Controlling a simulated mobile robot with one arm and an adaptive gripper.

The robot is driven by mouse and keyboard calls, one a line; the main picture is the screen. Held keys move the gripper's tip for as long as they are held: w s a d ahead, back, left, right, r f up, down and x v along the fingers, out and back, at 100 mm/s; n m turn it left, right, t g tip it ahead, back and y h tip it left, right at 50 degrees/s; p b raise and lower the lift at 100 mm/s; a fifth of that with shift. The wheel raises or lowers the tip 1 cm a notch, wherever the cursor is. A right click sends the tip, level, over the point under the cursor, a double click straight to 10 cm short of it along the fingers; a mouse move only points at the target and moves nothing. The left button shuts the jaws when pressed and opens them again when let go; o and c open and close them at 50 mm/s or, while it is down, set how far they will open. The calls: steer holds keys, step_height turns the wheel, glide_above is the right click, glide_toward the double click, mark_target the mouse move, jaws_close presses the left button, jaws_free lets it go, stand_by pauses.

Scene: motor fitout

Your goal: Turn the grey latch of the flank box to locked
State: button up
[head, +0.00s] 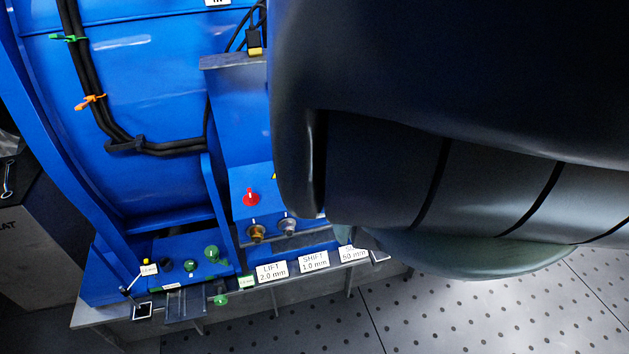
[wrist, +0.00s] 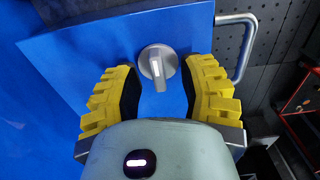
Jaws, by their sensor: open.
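The grey latch (wrist: 158,68) is a round knob with a raised bar, on the blue face of the flank box (wrist: 85,48) in the wrist view. Its bar runs nearly up and down in the picture, its longer end toward my palm. My gripper (wrist: 160,78) is open, with one yellow ribbed finger on each side of the latch. A gap shows between each finger and the knob. How deep the fingertips reach relative to the knob I cannot tell.
A metal handle (wrist: 246,35) stands out beside the box's right edge. A red-framed rack (wrist: 295,108) is at the far right. In the head view, a blue motor housing (head: 150,80) carries black cables, and a grey ledge (head: 210,311) below has labels and small coloured parts.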

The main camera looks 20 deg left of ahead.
steer(key=shift+o, duration=0.2)
jaws_close()
stand_by(0.4)
